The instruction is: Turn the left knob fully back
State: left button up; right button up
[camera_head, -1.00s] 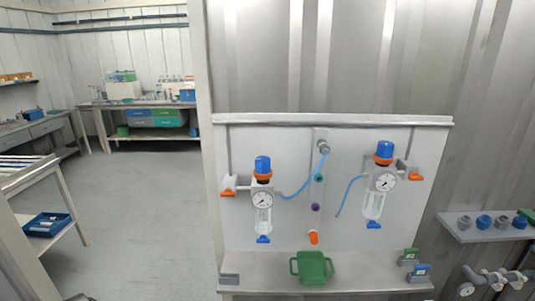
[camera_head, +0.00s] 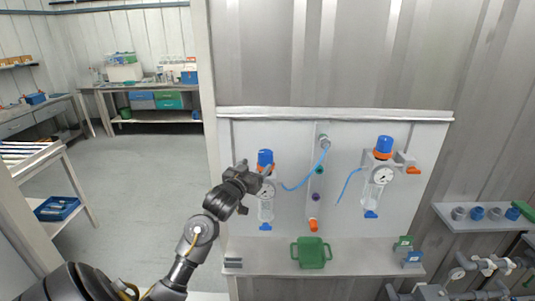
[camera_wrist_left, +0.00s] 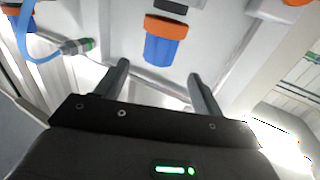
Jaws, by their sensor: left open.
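The left knob (camera_head: 265,156) is blue, atop the left filter vessel on the wall panel, and partly hidden by my arm in the head view. In the left wrist view the same blue knob (camera_wrist_left: 162,50) hangs from an orange ring (camera_wrist_left: 166,27). My left gripper (camera_head: 261,173) is open, in front of the left vessel close to the knob. In the wrist view its two fingers (camera_wrist_left: 158,74) are spread, with the knob just beyond and between their tips. I see no contact. My right gripper is not in view.
The right vessel has a similar blue knob (camera_head: 384,145). A blue hose (camera_head: 310,169) runs to the right of the left vessel. A green tray (camera_head: 311,253) stands on the ledge below. Pipes and a shelf (camera_head: 480,224) are at right. The floor at left is open.

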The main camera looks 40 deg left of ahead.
aim_at(267, 153)
pick_arm(q)
jog(key=p+x, duration=0.3)
jog(key=x, duration=0.6)
jog(key=shift+w+p, duration=0.25)
jog(key=shift+p, duration=0.05)
jog(key=shift+w+a, duration=0.15)
jog(key=shift+w, duration=0.35)
jog(key=shift+c, duration=0.4)
jog(key=c, duration=0.9)
